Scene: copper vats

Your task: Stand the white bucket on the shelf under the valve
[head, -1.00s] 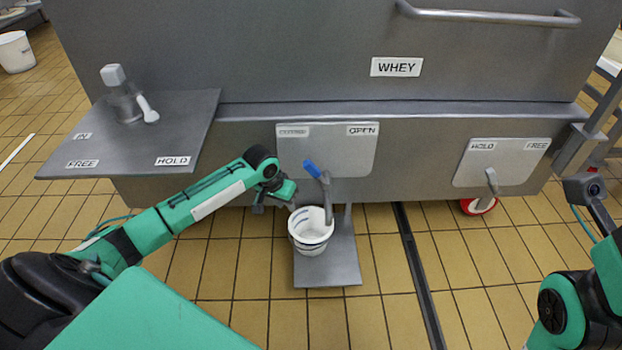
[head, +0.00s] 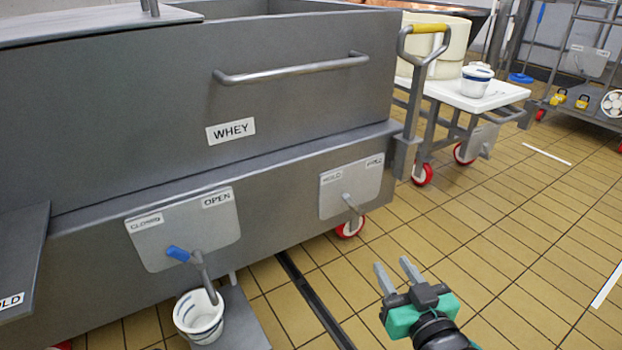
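The white bucket (head: 199,318) with blue bands stands upright on the low grey shelf (head: 243,322) at the lower left of the head view. The valve (head: 205,280) with its blue handle (head: 178,253) hangs on the WHEY vat's front, its spout end coming down over the bucket's mouth. The handle points toward the left, on the CLOSED side of the plate (head: 183,230). My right gripper (head: 395,273) is open and empty over the floor, to the right of the bucket and well apart from it. My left gripper is out of view.
A trolley with a white top (head: 472,92) carries another white bucket (head: 476,80) with a blue band. Its yellow-gripped handle (head: 425,30) rises beside the vat. A rack (head: 590,70) stands at the back right. The tiled floor at right is clear.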

